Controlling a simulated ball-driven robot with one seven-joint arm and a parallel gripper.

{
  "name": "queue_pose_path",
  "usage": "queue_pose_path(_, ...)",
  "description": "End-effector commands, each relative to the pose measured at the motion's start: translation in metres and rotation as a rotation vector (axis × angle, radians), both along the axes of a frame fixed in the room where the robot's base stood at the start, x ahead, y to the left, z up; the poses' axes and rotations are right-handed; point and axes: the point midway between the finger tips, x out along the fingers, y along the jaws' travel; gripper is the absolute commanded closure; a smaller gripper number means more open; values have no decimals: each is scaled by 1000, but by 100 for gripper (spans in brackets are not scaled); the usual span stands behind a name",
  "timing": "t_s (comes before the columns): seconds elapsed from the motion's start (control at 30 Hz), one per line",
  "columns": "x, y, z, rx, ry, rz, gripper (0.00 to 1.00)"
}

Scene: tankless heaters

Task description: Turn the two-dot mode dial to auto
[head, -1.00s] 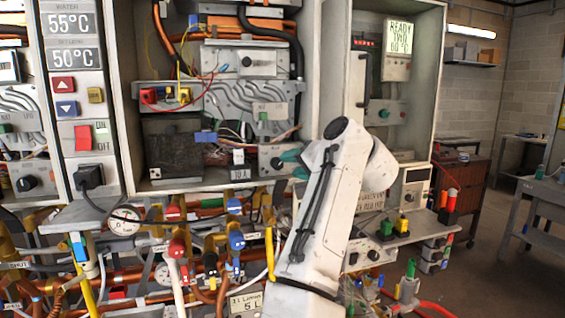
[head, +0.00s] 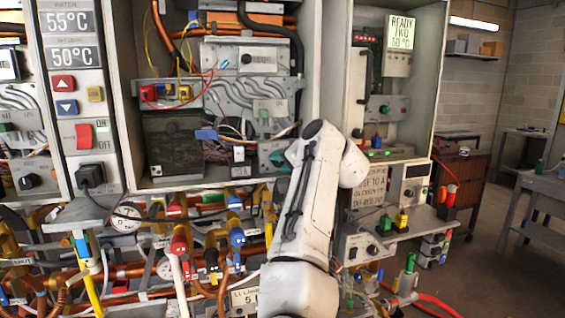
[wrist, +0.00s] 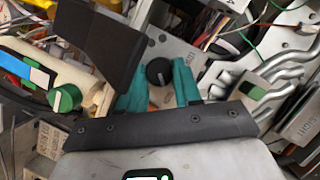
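A black round dial (wrist: 159,71) sits on a grey metal panel in the wrist view. My gripper (wrist: 159,88) has two teal fingers, one on each side of the dial, with a gap between them; it looks open. Whether the fingers touch the dial I cannot tell. The dial's dots and mode labels are not readable.
A green knob (wrist: 66,97) is left of my gripper in the wrist view, and silver pipes (wrist: 275,75) are to the right. In the head view pipes and valves crowd the area below the cabinet. A shelf with a green and a yellow connector (head: 401,220) is right of my arm.

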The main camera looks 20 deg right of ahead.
Motion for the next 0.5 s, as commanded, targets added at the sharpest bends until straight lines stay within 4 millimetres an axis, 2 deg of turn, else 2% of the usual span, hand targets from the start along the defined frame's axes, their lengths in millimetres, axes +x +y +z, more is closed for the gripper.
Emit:
queue_pose_path(0.03,0,0,0,0,1,-1,77)
queue_pose_path(0.23,0,0,-1,0,1,0,96)
queue_pose_path(0.5,0,0,-1,-30,3,0,97)
